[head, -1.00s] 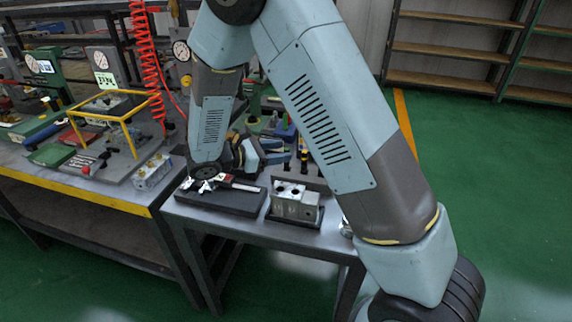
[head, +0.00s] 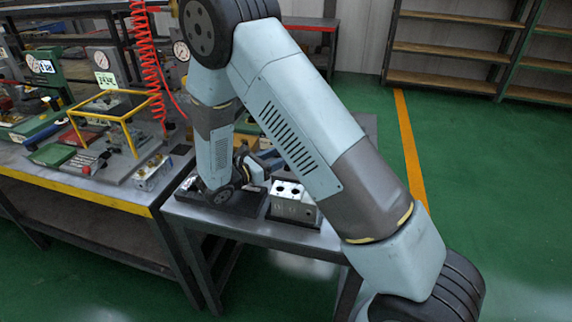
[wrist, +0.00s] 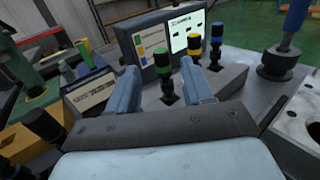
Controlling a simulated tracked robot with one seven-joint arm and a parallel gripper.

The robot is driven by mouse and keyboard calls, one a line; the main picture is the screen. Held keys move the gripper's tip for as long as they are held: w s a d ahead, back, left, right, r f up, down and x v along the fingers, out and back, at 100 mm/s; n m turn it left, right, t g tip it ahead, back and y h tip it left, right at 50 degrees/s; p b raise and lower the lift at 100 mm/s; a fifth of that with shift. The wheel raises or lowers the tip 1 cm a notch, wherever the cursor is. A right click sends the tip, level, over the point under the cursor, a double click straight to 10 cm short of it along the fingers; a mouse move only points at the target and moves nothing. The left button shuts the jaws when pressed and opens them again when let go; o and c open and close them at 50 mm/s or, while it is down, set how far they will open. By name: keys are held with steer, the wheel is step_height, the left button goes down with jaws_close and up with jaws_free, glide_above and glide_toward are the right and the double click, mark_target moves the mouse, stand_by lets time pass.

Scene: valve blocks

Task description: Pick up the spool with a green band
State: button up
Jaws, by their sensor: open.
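In the wrist view, the spool with a green band (wrist: 163,76) stands upright, black with a green ring near its top. My gripper (wrist: 159,70) is open, with one blue-grey finger on each side of this spool in the picture. I cannot tell whether the spool is between the fingers or just beyond their tips; no contact shows. A spool with a yellow band (wrist: 194,47) and one with a blue band (wrist: 217,38) stand behind to the right. In the head view, my gripper (head: 264,162) is small and partly hidden, and my arm covers the spools.
A lit screen (wrist: 186,38) stands behind the spools. A blue rod on a dark round base (wrist: 279,62) is at right, near a metal block with holes (wrist: 300,112). A black-topped piece (wrist: 42,125) is at left. The block (head: 293,203) also shows in the head view.

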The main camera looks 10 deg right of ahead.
steer(key=shift+x, duration=3.1)
steer(key=shift+s+r, duration=0.1)
jaws_close()
